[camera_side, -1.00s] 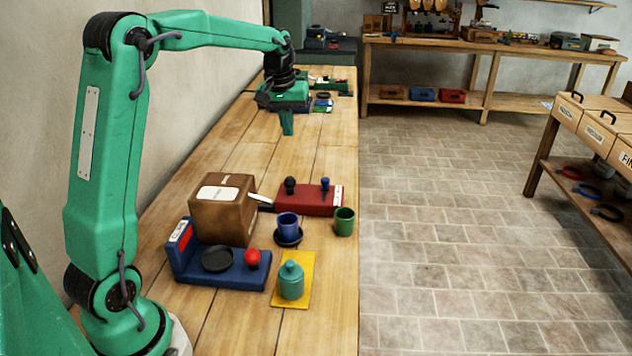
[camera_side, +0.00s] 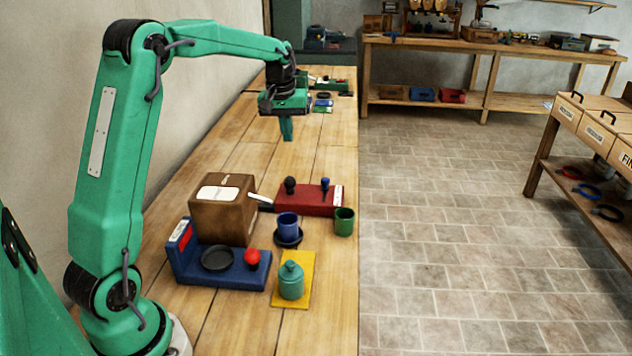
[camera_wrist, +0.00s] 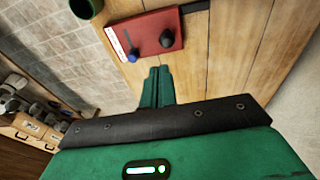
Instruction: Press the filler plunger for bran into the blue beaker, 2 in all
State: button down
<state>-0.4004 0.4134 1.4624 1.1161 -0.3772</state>
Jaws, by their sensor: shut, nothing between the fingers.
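The blue beaker (camera_side: 288,226) stands upright on a small dark saucer (camera_side: 288,241), near the pale spout (camera_side: 260,199) of a brown box (camera_side: 222,210). Behind it lies a red base (camera_side: 312,200) with a black knob (camera_side: 290,185) and a smaller blue knob (camera_side: 325,184) on stems. I cannot tell which part is the bran plunger; the labels are unreadable. My gripper (camera_side: 287,137) is shut and empty, pointing down over the bench beyond the red base. In the wrist view my gripper (camera_wrist: 157,80) shows its fingers together, apart from the red base (camera_wrist: 150,32).
A green beaker (camera_side: 344,222) stands right of the blue one, near the bench edge. In front are a blue base (camera_side: 230,277) with a black dish and red knob, and a teal jar (camera_side: 291,281) on a yellow mat (camera_side: 277,299). The bench between gripper and red base is clear.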

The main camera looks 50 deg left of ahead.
aim_at(290, 179)
jog(key=f, duration=0.4)
jog(key=a+f, duration=0.1)
jog(key=f, duration=0.3)
jog(key=w+f, duration=0.1)
jog(key=f, duration=0.3)
jog(key=shift+w+a+f, duration=0.1)
jog(key=shift+a+f, duration=0.15)
jog(key=shift+a, duration=0.15)
jog(key=shift+f, duration=1.05)
jog(key=shift+r, duration=0.1)
notch_tip(290, 179, up, 14)
jog(key=s+d, duration=0.1)
jog(key=d, duration=0.1)
jog(key=shift+s, duration=0.15)
jog(key=shift+d+r, duration=0.1)
